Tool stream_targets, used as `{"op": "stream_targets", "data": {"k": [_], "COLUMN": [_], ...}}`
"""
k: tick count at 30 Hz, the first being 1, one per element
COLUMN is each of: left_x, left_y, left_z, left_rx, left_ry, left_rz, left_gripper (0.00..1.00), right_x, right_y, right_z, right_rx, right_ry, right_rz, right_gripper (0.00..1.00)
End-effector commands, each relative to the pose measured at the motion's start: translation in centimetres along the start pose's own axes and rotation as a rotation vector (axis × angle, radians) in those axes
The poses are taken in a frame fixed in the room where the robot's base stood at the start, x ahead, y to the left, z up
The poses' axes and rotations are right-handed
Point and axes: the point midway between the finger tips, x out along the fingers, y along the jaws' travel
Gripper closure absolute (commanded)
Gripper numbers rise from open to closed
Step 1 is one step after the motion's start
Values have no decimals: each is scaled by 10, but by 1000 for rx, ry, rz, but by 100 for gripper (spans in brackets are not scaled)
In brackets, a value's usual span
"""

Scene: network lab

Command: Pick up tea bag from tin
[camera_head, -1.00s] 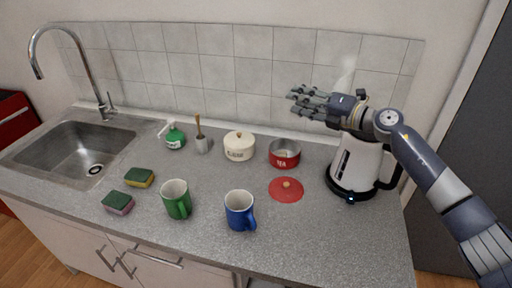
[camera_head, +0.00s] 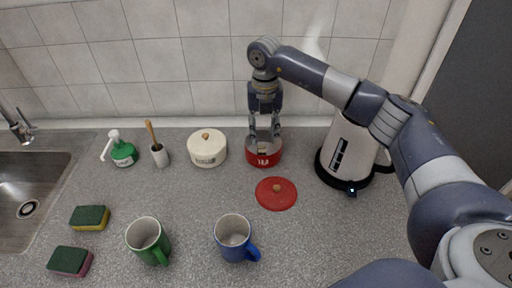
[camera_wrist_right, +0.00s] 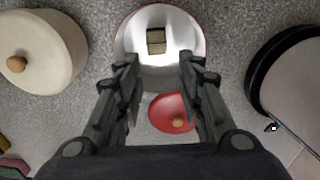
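The red tea tin (camera_head: 262,160) stands open near the back of the counter in the head view. In the wrist view the tin (camera_wrist_right: 181,27) is open at the top, and a small brownish tea bag (camera_wrist_right: 156,41) lies inside it. My right gripper (camera_head: 265,134) points down over the tin, its fingers at the tin's mouth. In the wrist view the fingers (camera_wrist_right: 160,75) are spread apart with nothing between them, and the tea bag shows beyond their tips. The gripper hides the tea bag in the head view. My left gripper is not in view.
The red lid (camera_head: 267,200) lies in front of the tin. A cream canister (camera_head: 207,152) stands to the left, a white kettle (camera_head: 347,150) to the right. A blue mug (camera_head: 233,237), a green mug (camera_head: 148,239) and two sponges (camera_head: 90,218) are nearer the front.

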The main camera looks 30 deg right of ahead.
Motion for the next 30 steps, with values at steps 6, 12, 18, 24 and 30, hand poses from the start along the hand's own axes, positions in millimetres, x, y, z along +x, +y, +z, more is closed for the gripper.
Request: {"op": "stream_targets", "data": {"k": [6,12,18,24,30], "left_x": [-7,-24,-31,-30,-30], "left_y": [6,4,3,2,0], "left_z": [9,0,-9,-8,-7], "left_rx": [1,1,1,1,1], "left_ry": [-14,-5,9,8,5], "left_rz": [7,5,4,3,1], "left_gripper": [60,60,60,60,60], "right_x": [21,42,69,74,74], "right_y": [1,2,3,3,3], "right_z": [0,3,5,6,6], "right_rx": [-1,-1,-3,-3,-3], "right_ry": [0,5,1,-1,-1], "right_rz": [3,1,4,4,4], "right_gripper": [65,65,65,65,81]}}
